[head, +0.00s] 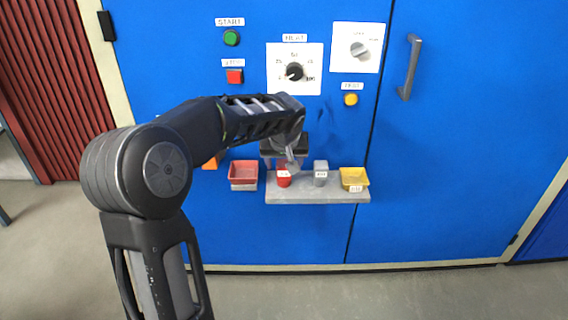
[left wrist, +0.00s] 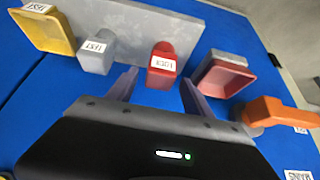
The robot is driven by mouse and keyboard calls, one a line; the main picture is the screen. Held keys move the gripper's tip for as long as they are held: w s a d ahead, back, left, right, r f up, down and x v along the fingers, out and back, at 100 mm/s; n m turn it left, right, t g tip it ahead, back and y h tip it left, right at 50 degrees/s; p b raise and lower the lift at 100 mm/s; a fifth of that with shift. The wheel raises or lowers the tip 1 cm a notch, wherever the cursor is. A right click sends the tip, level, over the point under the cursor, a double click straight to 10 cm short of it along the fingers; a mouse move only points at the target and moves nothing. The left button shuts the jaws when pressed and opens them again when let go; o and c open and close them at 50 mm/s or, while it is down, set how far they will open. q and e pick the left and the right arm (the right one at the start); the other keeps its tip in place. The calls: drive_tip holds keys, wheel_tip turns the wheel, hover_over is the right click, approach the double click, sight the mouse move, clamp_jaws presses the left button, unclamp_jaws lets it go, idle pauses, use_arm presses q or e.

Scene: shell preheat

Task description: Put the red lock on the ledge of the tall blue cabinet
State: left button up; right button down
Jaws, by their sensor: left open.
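The red lock (head: 284,180) is a small block with a white label. It sits at the left part of the grey ledge (head: 300,197) on the blue cabinet (head: 420,190). It also shows in the left wrist view (left wrist: 162,64), against the ledge (left wrist: 190,30). My left gripper (head: 286,160) is at the ledge, partly hidden behind my own arm in the head view. In the left wrist view its two fingers (left wrist: 159,88) are apart, one to each side of the lock, with visible gaps. I cannot tell whether anything touches. My right gripper is not in view.
A grey block (head: 321,174) and a yellow tray (head: 354,178) are on the ledge right of the lock. A red tray (head: 243,172) is just left. An orange part (left wrist: 265,111) sticks out beyond it. Knobs, buttons and a door handle (head: 410,68) are above.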

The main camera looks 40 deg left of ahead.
use_arm(q)
drive_tip(key=p+v, duration=0.1)
drive_tip(key=v, duration=0.9)
drive_tip(key=shift+p, duration=0.3)
drive_tip(key=d+f+m+h, duration=0.1)
drive_tip(key=d+f, duration=0.2)
drive_tip(key=f, duration=0.1)
drive_tip(key=w+d+f+h, duration=0.1)
drive_tip(key=d+f, duration=0.2)
drive_tip(key=f, duration=0.2)
drive_tip(key=w+d+f+m, duration=0.1)
drive_tip(key=d+f, duration=0.2)
drive_tip(key=f, duration=0.1)
drive_tip(key=shift+d+f+m+g+h, duration=0.25)
drive_tip(key=shift+f+m+g+h, duration=0.05)
drive_tip(key=shift+f+h, duration=0.1)
drive_tip(key=s+d+f+m+g+h, duration=0.1)
drive_tip(key=s+d+f+h, duration=0.1)
drive_tip(key=s+d+f, duration=0.4)
drive_tip(key=s+d+f+m+g+h, duration=0.1)
drive_tip(key=s+d+f, duration=0.1)
drive_tip(key=d+f, duration=0.65)
drive_tip(key=s+d+f+m+h, duration=0.1)
drive_tip(key=s+d+f+h, duration=0.1)
drive_tip(key=s+d+f, duration=0.5)
drive_tip(key=s+d+f+g, duration=0.1)
drive_tip(key=s+d+f, duration=0.2)
drive_tip(key=s+f, duration=0.6)
drive_tip(key=shift+s, duration=1.05)
